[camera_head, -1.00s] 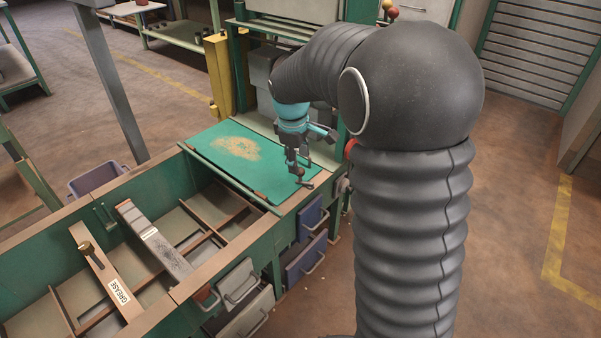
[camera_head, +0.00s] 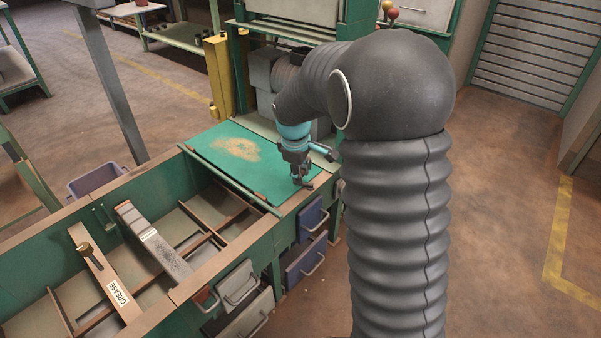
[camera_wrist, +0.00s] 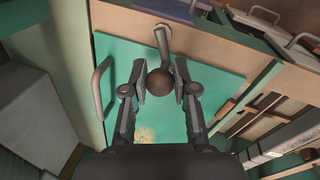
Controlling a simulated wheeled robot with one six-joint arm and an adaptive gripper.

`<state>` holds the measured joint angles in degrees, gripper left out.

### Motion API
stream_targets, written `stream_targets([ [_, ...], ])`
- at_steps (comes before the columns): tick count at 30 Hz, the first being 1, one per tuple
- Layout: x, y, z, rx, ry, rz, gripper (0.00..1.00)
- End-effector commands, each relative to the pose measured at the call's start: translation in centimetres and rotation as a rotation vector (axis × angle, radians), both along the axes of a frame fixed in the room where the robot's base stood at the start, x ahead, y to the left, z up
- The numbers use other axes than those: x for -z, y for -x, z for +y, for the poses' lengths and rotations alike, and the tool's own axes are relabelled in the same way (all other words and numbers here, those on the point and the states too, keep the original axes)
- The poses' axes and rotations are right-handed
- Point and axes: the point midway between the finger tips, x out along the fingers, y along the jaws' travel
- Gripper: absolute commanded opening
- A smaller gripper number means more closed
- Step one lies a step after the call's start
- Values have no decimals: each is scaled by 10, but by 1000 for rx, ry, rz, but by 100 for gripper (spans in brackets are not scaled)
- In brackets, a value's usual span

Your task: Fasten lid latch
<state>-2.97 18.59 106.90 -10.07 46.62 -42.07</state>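The green lid (camera_head: 235,150), with a worn sandy patch, lies flat and shut over the far end of the hopper bench. In the wrist view, it also shows beneath my gripper (camera_wrist: 161,62). A latch with a grey metal lever (camera_wrist: 162,40) and a round brown knob (camera_wrist: 160,82) sits at the lid's edge. The knob is between my two fingers, with what look like narrow gaps on each side. In the head view, my gripper (camera_head: 300,181) points down at the lid's front right corner, and it hides most of the latch.
Open divided bins (camera_head: 195,215) lie left of the lid, with a grease-labelled bar (camera_head: 105,275) across them. Blue drawers (camera_head: 305,262) with handles jut from the bench front. A grey handle (camera_wrist: 103,88) stands beside the lid. Floor at the right is clear.

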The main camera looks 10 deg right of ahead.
Motion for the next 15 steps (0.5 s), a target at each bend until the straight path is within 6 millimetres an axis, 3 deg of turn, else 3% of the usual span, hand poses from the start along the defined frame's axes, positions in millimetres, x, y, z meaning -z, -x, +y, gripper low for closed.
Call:
stream_targets([
  [7,0,-1,-1,40,0,1,0],
  [15,-1,-7,-5,272,1,2,0],
])
